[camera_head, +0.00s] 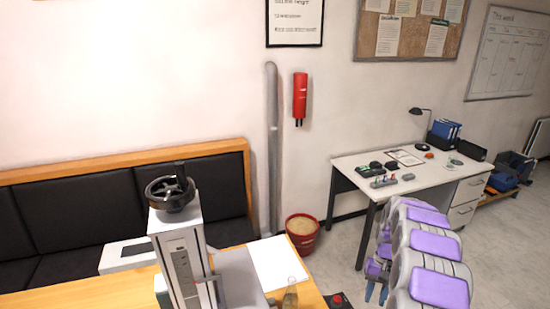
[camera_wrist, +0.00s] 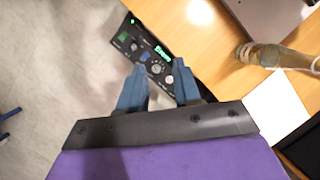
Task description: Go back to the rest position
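My gripper (camera_wrist: 159,80) is open in the wrist view, with its two blue fingers apart and nothing between them. Past the fingertips is a black control box (camera_wrist: 148,47) with a green display and knobs, by the edge of the wooden table (camera_wrist: 222,75). I cannot tell how far the fingertips are from it. In the head view my purple and grey arm is at the lower right, with the blue fingers (camera_head: 377,292) pointing down beside it. The laser marker (camera_head: 185,262), a pale column with a black handwheel, stands on the wooden table.
A glass bottle (camera_head: 290,297) stands near the table's right end, by a white sheet (camera_head: 278,262). A white desk (camera_head: 345,165) with small items is behind my arm. A red bin (camera_head: 302,240) and black bench (camera_head: 120,203) line the wall. Floor shows at right.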

